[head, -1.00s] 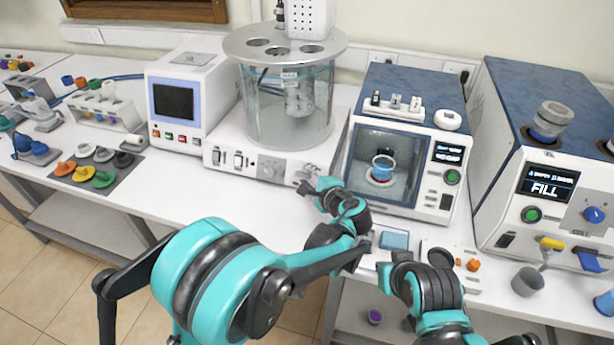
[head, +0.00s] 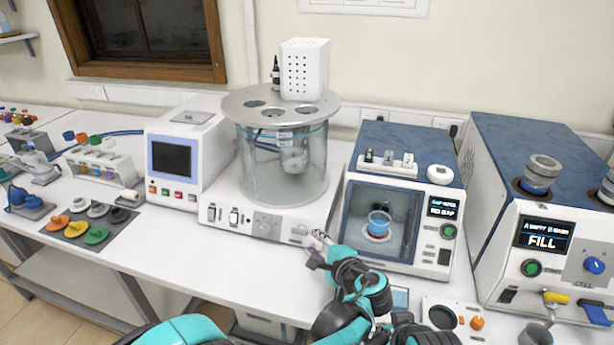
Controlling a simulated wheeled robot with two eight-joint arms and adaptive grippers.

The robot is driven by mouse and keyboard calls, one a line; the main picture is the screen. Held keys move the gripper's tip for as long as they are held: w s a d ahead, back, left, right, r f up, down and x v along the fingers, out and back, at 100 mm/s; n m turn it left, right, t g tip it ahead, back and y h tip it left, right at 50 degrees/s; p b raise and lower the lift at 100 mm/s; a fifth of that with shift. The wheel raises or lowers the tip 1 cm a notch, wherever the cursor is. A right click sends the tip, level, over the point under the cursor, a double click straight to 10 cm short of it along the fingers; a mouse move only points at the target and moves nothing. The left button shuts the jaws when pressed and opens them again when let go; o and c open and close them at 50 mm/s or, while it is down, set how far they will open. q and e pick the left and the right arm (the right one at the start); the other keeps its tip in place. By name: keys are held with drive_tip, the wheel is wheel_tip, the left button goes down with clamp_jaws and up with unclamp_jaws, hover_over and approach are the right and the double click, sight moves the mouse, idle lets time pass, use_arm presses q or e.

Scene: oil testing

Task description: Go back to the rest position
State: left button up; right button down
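Dark parts of my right arm (head: 428,335) show at the bottom edge, right of the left arm. They are cut off, so the state of the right gripper cannot be read.
The glass bath (head: 285,170) stands at mid-bench. The windowed tester (head: 402,225) holds a blue cup (head: 379,223). The larger FILL machine (head: 500,240) is at right. A grey cup (head: 535,334) is at lower right. A mat with colored caps (head: 118,218) lies left.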

use_arm(q)
drive_tip(key=s+a+n+g, duration=0.3)
drive_tip(key=a+n, duration=0.1)
drive_tip(key=a, duration=0.7)
drive_tip(key=s+a+f+n+g+h, duration=0.1)
drive_tip(key=s+a+n+h, duration=0.2)
drive_tip(key=s, duration=0.6)
drive_tip(key=s+a+f+n+g+h, duration=0.1)
drive_tip(key=s+a+n+h, duration=0.2)
drive_tip(key=s+a+n, duration=0.5)
drive_tip(key=shift+s+a+f+n, duration=0.15)
drive_tip(key=shift+s+f+n, duration=0.15)
drive_tip(key=shift+s+n, duration=0.75)
drive_tip(key=shift+s, duration=0.1)
